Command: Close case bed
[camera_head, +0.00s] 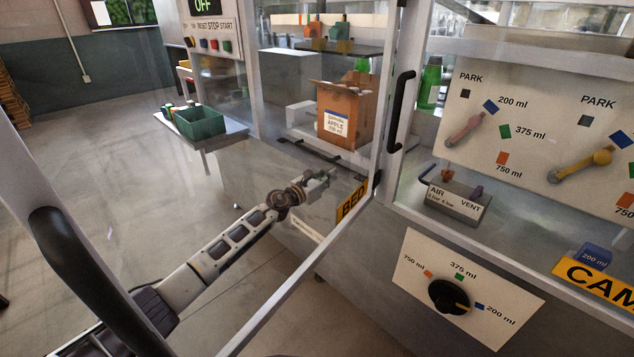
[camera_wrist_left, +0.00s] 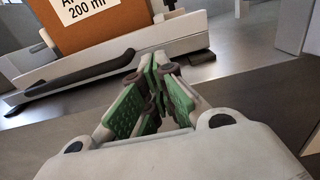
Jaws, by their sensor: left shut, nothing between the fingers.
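The case bed is the station (camera_head: 290,137) holding an open-topped cardboard case (camera_head: 345,115) labelled apple; the case's lower part also shows at the top of the left wrist view (camera_wrist_left: 90,18). A clear framed door with a yellow BED sign (camera_head: 351,201) stands swung out toward me, its lower rail (camera_head: 290,290) running to the front left. A large black handle (camera_head: 75,270) is at the near left. My left gripper (camera_head: 327,177) shows beside the BED sign, below the case, fingers shut and empty. The left wrist view shows its green pads (camera_wrist_left: 152,95) together. My right gripper is out of view.
A green bin (camera_head: 199,122) sits on a side shelf at left. Another black handle (camera_head: 400,110) stands upright right of the case. At right are selector panels (camera_head: 540,130) and a dial (camera_head: 449,297). Open floor (camera_head: 120,180) lies at left.

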